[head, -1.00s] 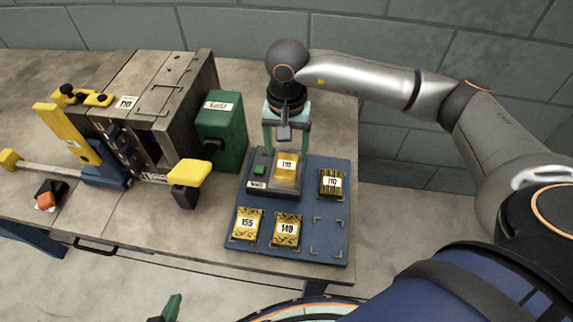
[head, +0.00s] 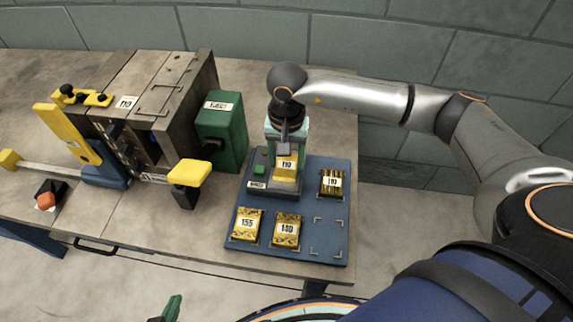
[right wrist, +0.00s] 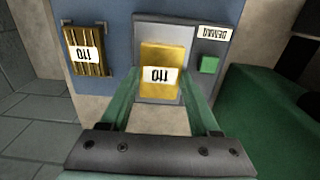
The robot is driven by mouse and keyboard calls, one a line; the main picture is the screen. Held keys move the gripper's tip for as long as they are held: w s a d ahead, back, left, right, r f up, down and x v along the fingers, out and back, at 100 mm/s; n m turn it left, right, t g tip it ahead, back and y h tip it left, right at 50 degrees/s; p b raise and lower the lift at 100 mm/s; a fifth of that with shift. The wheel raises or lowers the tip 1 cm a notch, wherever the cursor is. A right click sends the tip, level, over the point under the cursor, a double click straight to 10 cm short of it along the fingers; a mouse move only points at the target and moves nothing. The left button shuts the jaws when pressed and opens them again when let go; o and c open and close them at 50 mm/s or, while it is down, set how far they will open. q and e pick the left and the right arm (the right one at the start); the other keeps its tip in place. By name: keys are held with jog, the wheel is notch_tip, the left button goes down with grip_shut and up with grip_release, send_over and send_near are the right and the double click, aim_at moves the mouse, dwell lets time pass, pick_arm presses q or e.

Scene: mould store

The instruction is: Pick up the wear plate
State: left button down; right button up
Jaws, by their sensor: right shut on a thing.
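A yellow plate labelled 110 (head: 288,174) is at the grey device on the blue board; I take it as the wear plate. It also shows in the right wrist view (right wrist: 163,56). My right gripper (head: 286,158) is shut on this plate, with a green finger at each side in the right wrist view (right wrist: 164,72). I cannot tell whether the plate is lifted off its seat. A green tip of my left gripper (head: 171,307) shows at the bottom edge of the head view; the rest is out of frame.
The blue board (head: 272,254) also carries a striped 110 plate (head: 331,183), a 155 plate (head: 246,224), a 140 plate (head: 286,231) and an empty marked place. A green box (head: 221,122) and a metal mould (head: 165,85) stand to the left. A wall is behind.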

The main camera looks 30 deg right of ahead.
aim_at(286, 163)
grip_shut()
jog(key=shift+r, duration=0.1)
jog(key=shift+r, duration=0.4)
notch_tip(286, 163, up, 2)
jog(key=shift+w+r, duration=0.1)
jog(key=s+a+r, duration=0.8)
jog(key=a+r, duration=0.2)
jog(key=a, duration=0.1)
jog(key=shift+s, duration=0.4)
